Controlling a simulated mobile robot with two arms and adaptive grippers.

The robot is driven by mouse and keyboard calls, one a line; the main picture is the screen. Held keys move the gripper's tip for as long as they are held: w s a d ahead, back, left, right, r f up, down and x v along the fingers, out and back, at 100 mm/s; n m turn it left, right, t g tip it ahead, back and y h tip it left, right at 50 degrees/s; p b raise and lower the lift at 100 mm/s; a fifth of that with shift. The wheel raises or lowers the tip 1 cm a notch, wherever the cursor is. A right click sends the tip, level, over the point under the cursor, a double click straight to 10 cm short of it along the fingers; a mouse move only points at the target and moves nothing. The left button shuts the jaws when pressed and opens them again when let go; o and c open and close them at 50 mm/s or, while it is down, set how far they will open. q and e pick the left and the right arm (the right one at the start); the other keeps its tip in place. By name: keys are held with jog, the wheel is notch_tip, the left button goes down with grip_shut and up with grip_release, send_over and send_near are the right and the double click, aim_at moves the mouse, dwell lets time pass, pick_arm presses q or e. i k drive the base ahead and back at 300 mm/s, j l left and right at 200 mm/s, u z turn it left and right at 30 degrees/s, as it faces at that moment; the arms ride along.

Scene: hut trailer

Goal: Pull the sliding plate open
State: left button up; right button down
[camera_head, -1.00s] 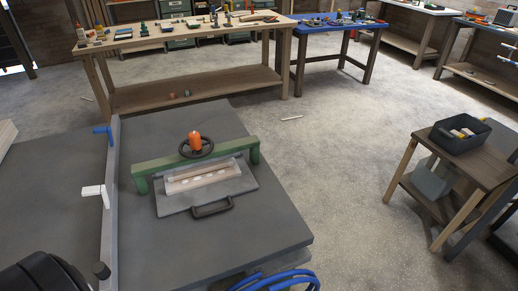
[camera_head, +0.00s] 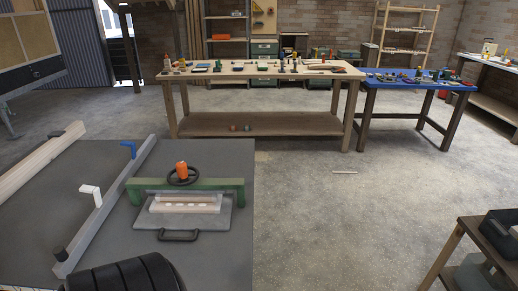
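The sliding plate (camera_head: 212,221) is a grey flat sheet with a dark loop handle (camera_head: 178,236) at its near edge. It lies under a green bridge frame (camera_head: 226,184) topped by a black handwheel and an orange knob (camera_head: 181,169). A light wooden block with several pale spots (camera_head: 184,207) sits on the plate. The fixture stands on a dark grey bench top (camera_head: 236,262). A black ribbed part of my own body covers the bench's near edge. Neither gripper can be made out in the head view.
A grey rail (camera_head: 106,202) with a white clamp (camera_head: 91,191) and a blue clamp (camera_head: 129,147) runs left of the fixture. A long wooden workbench (camera_head: 262,73) and a blue table (camera_head: 424,83) stand behind. Open floor lies to the right, with a small cart (camera_head: 468,229) at the edge.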

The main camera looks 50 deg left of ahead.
aim_at(146, 220)
jog(key=i+l+u, duration=0.1)
jog(key=i+u, duration=0.15)
jog(key=i, duration=0.3)
jog(key=i+l+u, duration=0.25)
jog(key=i, duration=0.25)
jog(key=i+u, duration=0.2)
jog(key=u, duration=0.25)
jog(key=i+l+u, duration=0.1)
jog(key=u, duration=0.3)
jog(key=i+l+u, duration=0.2)
jog(key=u, duration=0.25)
jog(key=i+l+u, duration=0.25)
jog(key=u, duration=0.2)
